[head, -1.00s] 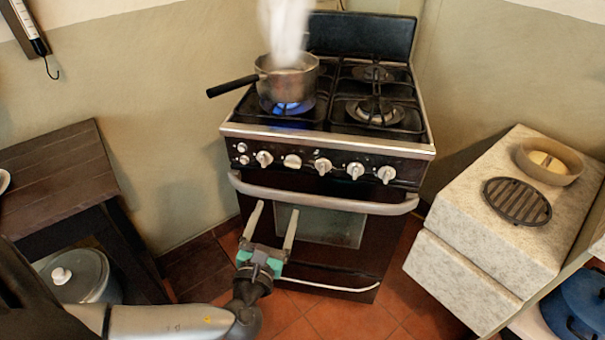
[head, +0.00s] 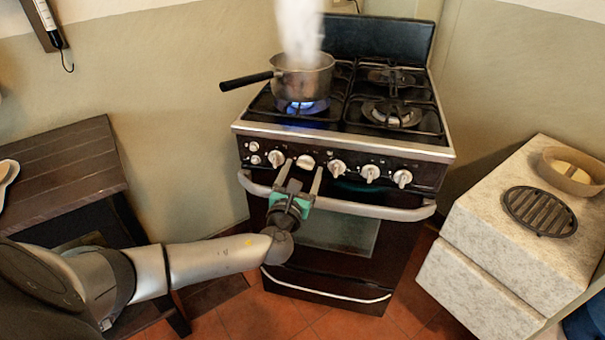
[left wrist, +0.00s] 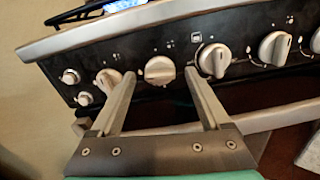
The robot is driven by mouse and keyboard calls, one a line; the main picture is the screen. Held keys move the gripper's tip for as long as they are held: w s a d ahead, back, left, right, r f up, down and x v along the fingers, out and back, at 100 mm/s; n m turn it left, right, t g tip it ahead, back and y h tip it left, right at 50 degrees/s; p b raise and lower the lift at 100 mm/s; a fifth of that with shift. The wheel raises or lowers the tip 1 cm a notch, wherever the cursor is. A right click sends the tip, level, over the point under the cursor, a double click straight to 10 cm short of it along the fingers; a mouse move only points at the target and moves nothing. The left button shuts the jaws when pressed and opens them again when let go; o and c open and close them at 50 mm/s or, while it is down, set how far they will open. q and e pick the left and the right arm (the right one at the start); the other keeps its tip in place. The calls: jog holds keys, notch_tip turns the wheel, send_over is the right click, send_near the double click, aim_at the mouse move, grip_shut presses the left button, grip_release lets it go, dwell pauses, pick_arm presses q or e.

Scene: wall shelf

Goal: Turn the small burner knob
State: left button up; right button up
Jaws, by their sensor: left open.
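The stove's front panel (head: 350,170) carries a row of several pale knobs, and I cannot tell which one is for the small burner. My left gripper (head: 302,168) is open and empty in front of the panel, fingers pointing at it. The second large knob from the left (head: 306,162) lies between the fingertips in the head view. In the left wrist view this knob (left wrist: 159,70) also appears between the fingertips (left wrist: 160,76); I cannot tell whether they touch it. The leftmost large knob (left wrist: 108,81) is just left of the left finger. My right gripper is not in view.
The oven handle bar (head: 400,211) runs below the knobs, close to my gripper. A dark table (head: 65,165) stands left, a stone counter (head: 490,250) right.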

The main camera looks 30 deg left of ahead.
pick_arm(q)
jog(key=shift+w, duration=0.15)
grip_shut()
dwell(0.6)
